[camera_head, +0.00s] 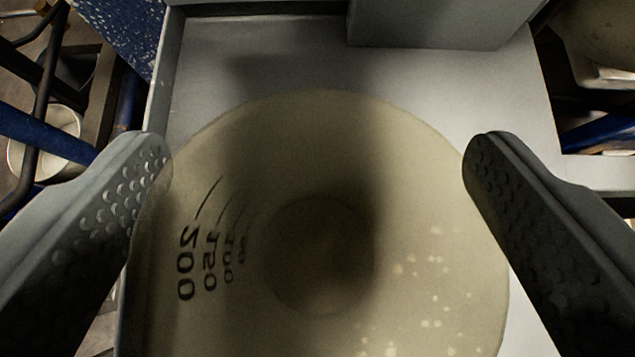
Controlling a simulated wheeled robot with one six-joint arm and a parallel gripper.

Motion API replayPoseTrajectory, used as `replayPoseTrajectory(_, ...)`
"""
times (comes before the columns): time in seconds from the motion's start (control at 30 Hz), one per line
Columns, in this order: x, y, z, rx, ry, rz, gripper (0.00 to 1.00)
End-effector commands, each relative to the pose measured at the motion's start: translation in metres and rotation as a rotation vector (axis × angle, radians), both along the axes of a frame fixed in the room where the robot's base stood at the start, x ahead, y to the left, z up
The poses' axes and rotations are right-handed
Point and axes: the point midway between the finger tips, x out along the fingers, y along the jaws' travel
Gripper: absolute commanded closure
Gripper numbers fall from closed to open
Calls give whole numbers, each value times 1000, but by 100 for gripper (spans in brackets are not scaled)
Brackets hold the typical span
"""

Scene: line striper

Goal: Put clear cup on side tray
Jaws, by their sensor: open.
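The clear cup (400,185) fills the middle of the head camera view, seen from above, with dark marks 200, 150 and 100 on its left wall and pale specks at lower right. It stands on a light grey tray (270,50). My gripper (318,150) is open, one finger at the cup's left side and one at its right. The left finger overlaps the cup's edge in the picture, and the right fingertip lies close to its edge. I cannot tell whether either finger touches the cup. The cup's near edge is cut off by the frame.
A grey box-like block (435,22) rises at the back right of the tray. A raised wall runs along the tray's left side. Blue and dark frame bars and a pale round container (45,140) lie beyond to the left. Dark and blue parts show at right.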

Motion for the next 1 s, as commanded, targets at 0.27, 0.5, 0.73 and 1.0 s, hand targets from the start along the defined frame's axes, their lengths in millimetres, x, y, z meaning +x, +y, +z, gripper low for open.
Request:
replayPoseTrajectory(0.27,-29,0,23,0,-3,0,15)
replayPoseTrajectory(0.5,-60,0,46,0,-3,0,15)
replayPoseTrajectory(0.73,-84,0,65,0,-2,0,15)
replayPoseTrajectory(1.0,-95,0,72,0,-1,0,15)
